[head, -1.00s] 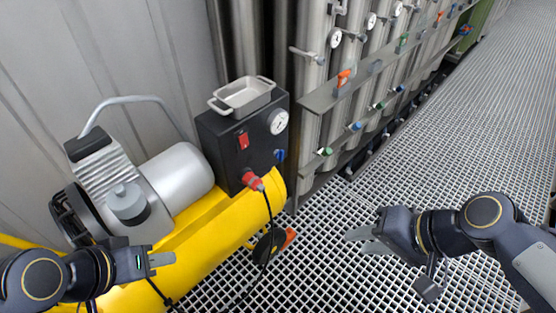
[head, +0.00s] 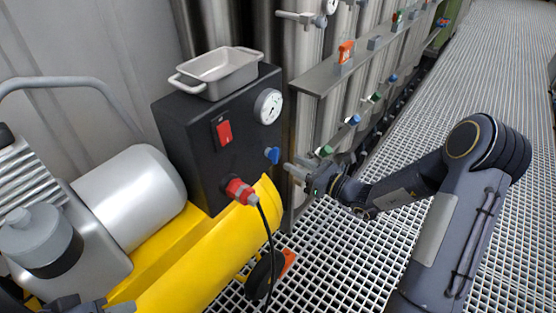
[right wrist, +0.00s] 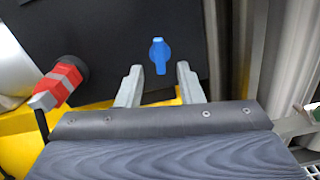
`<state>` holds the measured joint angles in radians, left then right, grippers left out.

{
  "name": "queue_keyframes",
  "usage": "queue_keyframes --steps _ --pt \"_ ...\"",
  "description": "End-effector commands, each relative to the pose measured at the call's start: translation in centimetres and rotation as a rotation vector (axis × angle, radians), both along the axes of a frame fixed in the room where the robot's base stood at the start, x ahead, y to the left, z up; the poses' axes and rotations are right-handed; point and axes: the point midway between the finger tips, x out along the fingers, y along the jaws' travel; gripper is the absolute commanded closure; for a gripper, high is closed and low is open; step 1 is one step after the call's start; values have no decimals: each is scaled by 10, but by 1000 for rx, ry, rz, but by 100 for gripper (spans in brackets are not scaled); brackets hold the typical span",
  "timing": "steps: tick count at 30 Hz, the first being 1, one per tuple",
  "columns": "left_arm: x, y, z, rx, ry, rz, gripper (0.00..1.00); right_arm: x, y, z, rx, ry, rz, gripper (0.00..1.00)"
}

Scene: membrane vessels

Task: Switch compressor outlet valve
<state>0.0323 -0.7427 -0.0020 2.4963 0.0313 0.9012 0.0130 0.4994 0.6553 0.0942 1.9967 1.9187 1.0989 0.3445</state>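The compressor's black control box (head: 205,140) carries a small blue valve handle (head: 272,155) on its front, low at the right edge. My right gripper (head: 290,171) is just right of the handle in the head view. In the right wrist view the right gripper (right wrist: 159,68) is open, with one finger on each side of the handle and clear space to both. My left gripper (head: 105,305) is cut off at the bottom left; its fingers are unclear.
A red connector (head: 240,191) with a black cable sits left of the valve. A gauge (head: 268,106) and red switch (head: 222,131) are above. A grey tray (head: 218,72) rests on the box. The yellow tank (head: 190,265) lies below. Vessels with coloured valves stand behind right.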

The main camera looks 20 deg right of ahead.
Motion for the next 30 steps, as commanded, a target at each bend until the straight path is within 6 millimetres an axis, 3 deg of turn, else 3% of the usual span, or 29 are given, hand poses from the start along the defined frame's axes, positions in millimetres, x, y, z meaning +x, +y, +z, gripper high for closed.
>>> queue_keyframes --steps 9,20,27,30 --pt "0 0 -11 0 0 0 66 37 30 -1 -1 -2 3 66" --pt "0 0 -11 0 0 0 66 43 35 0 -3 0 2 66" --pt "0 0 -11 0 0 0 66 43 35 0 -3 -1 2 94" --pt "0 0 -11 0 0 0 66 43 35 0 -1 1 2 94"
